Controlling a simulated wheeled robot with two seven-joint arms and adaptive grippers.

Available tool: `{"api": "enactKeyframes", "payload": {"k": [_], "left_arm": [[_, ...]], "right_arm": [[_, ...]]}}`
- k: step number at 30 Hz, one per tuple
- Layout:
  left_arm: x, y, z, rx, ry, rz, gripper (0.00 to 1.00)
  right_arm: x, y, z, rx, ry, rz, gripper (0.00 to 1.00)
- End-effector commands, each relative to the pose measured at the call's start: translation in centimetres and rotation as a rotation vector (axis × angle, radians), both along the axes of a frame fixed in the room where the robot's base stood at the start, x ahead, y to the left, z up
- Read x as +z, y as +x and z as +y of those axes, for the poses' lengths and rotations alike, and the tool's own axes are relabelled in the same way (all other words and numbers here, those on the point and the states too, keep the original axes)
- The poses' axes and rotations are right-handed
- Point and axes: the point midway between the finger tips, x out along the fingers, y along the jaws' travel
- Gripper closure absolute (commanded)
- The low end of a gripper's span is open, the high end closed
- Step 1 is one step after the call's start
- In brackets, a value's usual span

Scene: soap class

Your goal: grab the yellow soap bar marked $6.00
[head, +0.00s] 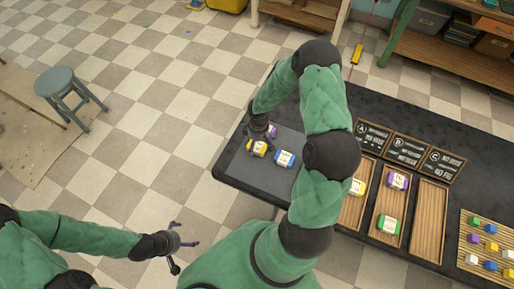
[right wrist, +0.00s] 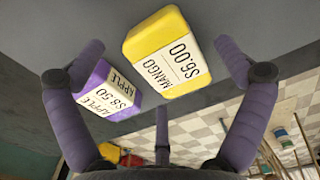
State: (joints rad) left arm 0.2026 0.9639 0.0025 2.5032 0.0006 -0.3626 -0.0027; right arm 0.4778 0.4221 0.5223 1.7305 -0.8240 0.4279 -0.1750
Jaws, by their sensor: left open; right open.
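The yellow soap bar (head: 257,149) lies on the grey mat at the table's left end. In the right wrist view it (right wrist: 150,38) has a white label reading MANGO $6.00 and shows between the spread fingers. My right gripper (head: 259,136) is open just above and behind it, holding nothing; its fingers (right wrist: 158,47) also show in the wrist view. My left gripper (head: 184,252) is open and empty, away from the table.
A blue soap (head: 285,159) lies right of the yellow one on the grey mat (head: 240,172). Wooden trays (head: 428,220) hold other soaps, with signs A, B and C (head: 406,150) behind. A stool (head: 58,82) stands left.

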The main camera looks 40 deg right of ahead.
Motion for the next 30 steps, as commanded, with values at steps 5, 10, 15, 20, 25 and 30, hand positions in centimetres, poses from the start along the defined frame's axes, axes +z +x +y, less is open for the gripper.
{"api": "enactKeyframes", "payload": {"k": [5,10,15,20,25,30], "left_arm": [[0.1,0.0,0.0,0.0,0.0,0.0,0.01],[0.1,0.0,0.0,0.0,0.0,0.0,0.01],[0.1,0.0,0.0,0.0,0.0,0.0,0.01],[0.1,0.0,0.0,0.0,0.0,0.0,0.01],[0.4,0.0,0.0,0.0,0.0,0.0,0.01],[1.1,0.0,0.0,0.0,0.0,0.0,0.01]], "right_arm": [[0.1,0.0,0.0,0.0,0.0,0.0,0.14],[0.1,0.0,0.0,0.0,0.0,0.0,0.61],[0.1,0.0,0.0,0.0,0.0,0.0,0.61],[0.2,0.0,0.0,0.0,0.0,0.0,0.61],[1.0,0.0,0.0,0.0,0.0,-0.001,0.61],[3.2,0.1,0.0,0.0,-0.002,-0.003,0.61]]}}
